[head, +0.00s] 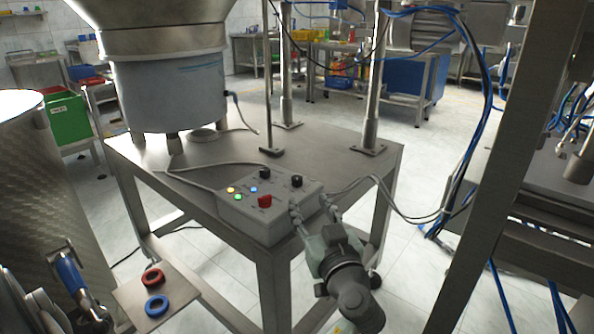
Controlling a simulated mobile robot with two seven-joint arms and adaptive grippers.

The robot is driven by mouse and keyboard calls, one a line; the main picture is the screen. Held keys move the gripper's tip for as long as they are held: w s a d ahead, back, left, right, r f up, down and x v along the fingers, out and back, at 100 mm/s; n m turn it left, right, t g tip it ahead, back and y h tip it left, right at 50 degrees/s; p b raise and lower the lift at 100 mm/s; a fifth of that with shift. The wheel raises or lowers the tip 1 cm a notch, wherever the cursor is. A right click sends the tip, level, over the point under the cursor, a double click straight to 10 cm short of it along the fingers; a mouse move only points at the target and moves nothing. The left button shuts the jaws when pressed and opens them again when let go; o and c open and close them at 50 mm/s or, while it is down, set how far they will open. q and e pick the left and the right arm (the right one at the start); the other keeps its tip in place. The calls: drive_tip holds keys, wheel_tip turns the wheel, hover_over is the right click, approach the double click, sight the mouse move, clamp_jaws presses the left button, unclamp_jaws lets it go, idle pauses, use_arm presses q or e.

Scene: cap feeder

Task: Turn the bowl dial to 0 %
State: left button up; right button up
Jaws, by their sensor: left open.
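A grey control box (265,212) sits on the front edge of the steel table. On its top are two black dials, one at the back (264,174) and one at the right (296,181). Their labels and pointer marks are too small to read, so I cannot tell which is the bowl dial or its setting. My left gripper (314,211) is open at the box's right front corner, its fingers apart and pointing toward the box. No dial shows between the fingers. I cannot tell whether a finger touches the box. My right gripper is not in view.
The box also carries a red switch (264,201) and lit yellow, blue and green lamps. The feeder bowl's drum base (172,95) stands behind on the table (330,150). Steel posts (373,100) rise at the back. Cables run from both sides of the box.

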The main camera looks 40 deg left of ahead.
sight(299, 183)
use_arm(q)
drive_tip(key=p+x, duration=0.1)
drive_tip(key=x, duration=0.8)
drive_tip(key=shift+w+a+p, duration=0.15)
drive_tip(key=shift+p, duration=0.25)
drive_tip(key=shift+x, duration=0.8)
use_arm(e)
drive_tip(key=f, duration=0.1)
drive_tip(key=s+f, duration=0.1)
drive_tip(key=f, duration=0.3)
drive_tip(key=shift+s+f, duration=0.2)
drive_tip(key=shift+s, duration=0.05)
use_arm(q)
clamp_jaws()
